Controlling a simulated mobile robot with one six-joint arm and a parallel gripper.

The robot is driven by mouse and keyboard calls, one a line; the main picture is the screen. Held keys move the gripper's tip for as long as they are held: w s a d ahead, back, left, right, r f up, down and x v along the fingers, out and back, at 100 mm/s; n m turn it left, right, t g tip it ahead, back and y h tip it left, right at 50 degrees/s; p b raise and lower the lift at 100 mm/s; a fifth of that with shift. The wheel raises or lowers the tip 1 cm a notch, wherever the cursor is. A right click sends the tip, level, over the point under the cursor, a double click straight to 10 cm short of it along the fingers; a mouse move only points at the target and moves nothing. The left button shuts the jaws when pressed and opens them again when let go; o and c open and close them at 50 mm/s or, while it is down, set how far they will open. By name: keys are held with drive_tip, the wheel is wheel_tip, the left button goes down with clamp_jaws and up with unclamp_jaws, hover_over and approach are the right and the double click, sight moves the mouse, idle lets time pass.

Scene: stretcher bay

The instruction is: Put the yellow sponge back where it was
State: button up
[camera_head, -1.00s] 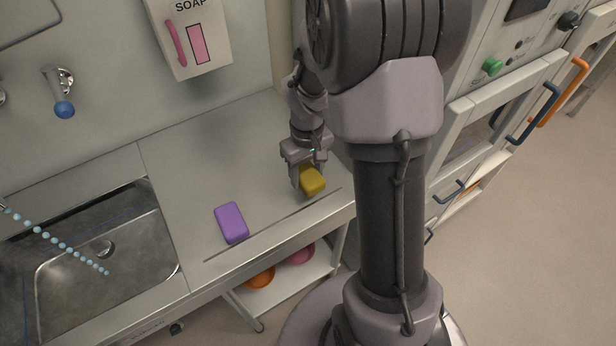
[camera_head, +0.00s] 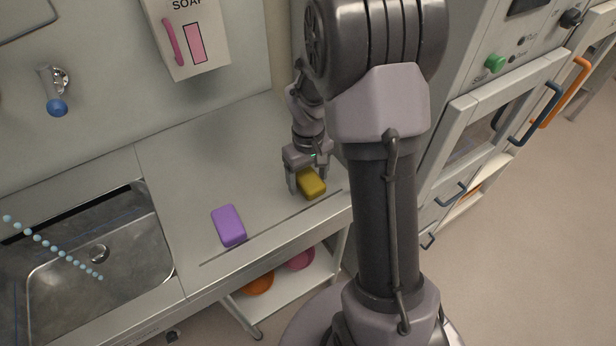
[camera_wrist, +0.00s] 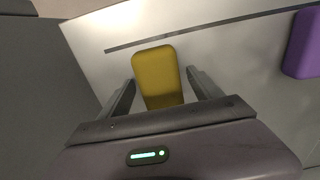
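The yellow sponge (camera_head: 312,183) lies on the steel counter (camera_head: 185,175) near its right end, by the groove along the front edge. My gripper (camera_head: 306,186) is over it, pointing down, with one finger on each side. In the wrist view the yellow sponge (camera_wrist: 157,75) sits between the open fingers of my gripper (camera_wrist: 160,80), with a gap on both sides. The sponge's near end is hidden by the gripper body. It appears to rest on the counter.
A purple sponge (camera_head: 229,225) lies to the left on the counter, also in the wrist view (camera_wrist: 304,45). Further left is a sink (camera_head: 100,275) with a faucet (camera_head: 55,92). A soap dispenser (camera_head: 187,35) hangs on the wall. Bowls sit on a lower shelf (camera_head: 285,285).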

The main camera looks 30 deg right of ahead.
sight(308, 177)
wheel_tip(308, 177, up, 12)
drive_tip(key=p, duration=0.5)
drive_tip(key=s+a+r+m+t, duration=0.2)
drive_tip(key=s+a+r, duration=0.3)
drive_tip(key=a+r, duration=0.4)
drive_tip(key=s+a+r+m+t+y, duration=0.1)
drive_tip(key=s+a+r+t, duration=0.1)
drive_tip(key=s, duration=0.4)
drive_tip(key=s+a+r+m+t+y, duration=0.1)
drive_tip(key=s+a+r, duration=0.3)
drive_tip(key=s+a, duration=0.1)
drive_tip(key=shift+s+a+m+t, duration=0.2)
drive_tip(key=shift+s+m+t, duration=0.2)
drive_tip(key=shift+s, duration=0.25)
wheel_tip(308, 177, down, 3)
drive_tip(key=b, duration=0.3)
drive_tip(key=shift+f+b, duration=0.15)
drive_tip(key=shift+b, duration=0.2)
